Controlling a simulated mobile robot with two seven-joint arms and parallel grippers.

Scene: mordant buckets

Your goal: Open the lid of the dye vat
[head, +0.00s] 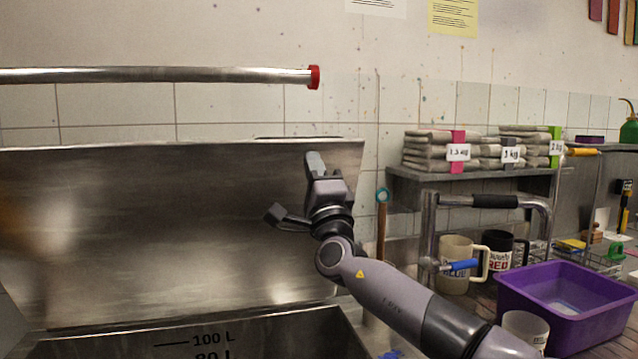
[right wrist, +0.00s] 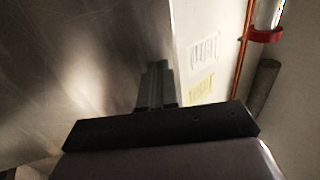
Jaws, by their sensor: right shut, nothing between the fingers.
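The dye vat's steel lid (head: 150,230) stands raised and leaning back behind the vat's opening in the head view. The vat (head: 270,335) shows its inner wall with litre marks, such as 100 L, at the bottom. My right gripper (head: 314,165) is shut and empty, in front of the lid's upper right part. Whether it touches the lid I cannot tell. In the right wrist view, its closed fingers (right wrist: 157,80) point along the lid's grey metal face (right wrist: 80,70). My left gripper is not in view.
A steel bar with a red end cap (head: 314,77) runs above the lid. To the right are a metal rail (head: 430,235), mugs (head: 455,260), a purple tub (head: 565,310) and a shelf (head: 470,178) with folded cloths. Open air lies above the vat's opening.

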